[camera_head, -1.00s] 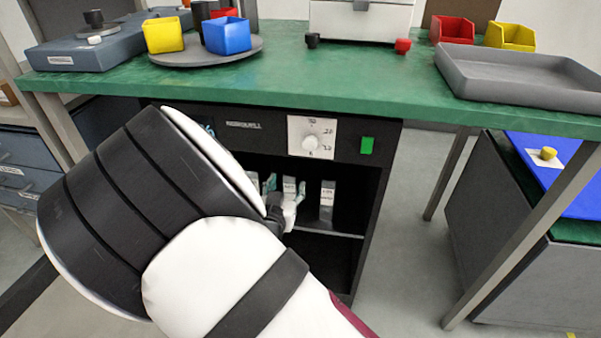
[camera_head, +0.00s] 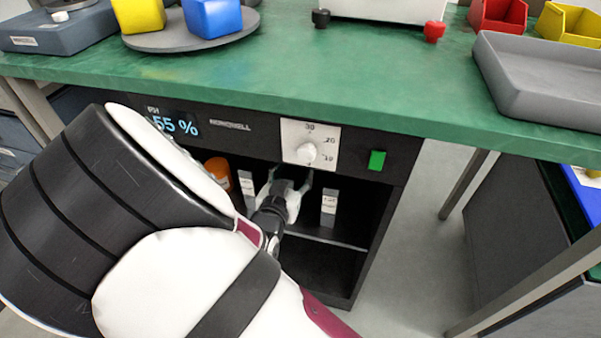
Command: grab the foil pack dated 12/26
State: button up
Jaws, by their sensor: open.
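My gripper (camera_head: 291,183) reaches into the black cabinet under the bench, its open fingers pointing inward at the upper shelf. A slim silvery pack with a white label (camera_head: 329,203) stands upright on that shelf, right of my gripper and apart from it. Another similar pack (camera_head: 247,186) stands to its left. The space straight ahead of my gripper is covered by the gripper itself, so a pack there is hidden. The label print is too small to read, so I cannot tell which pack bears 12/26.
The cabinet (camera_head: 400,148) has a display reading 55 %, a white dial (camera_head: 307,152) and a green switch (camera_head: 377,160) above the opening. An orange bottle (camera_head: 218,172) stands at the shelf's left. The green benchtop (camera_head: 330,85) overhangs; the lower compartment looks empty.

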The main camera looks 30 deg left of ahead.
jog(key=shift+w, duration=0.1)
grip_shut()
jog(key=shift+w+r, duration=0.1)
dwell(0.3)
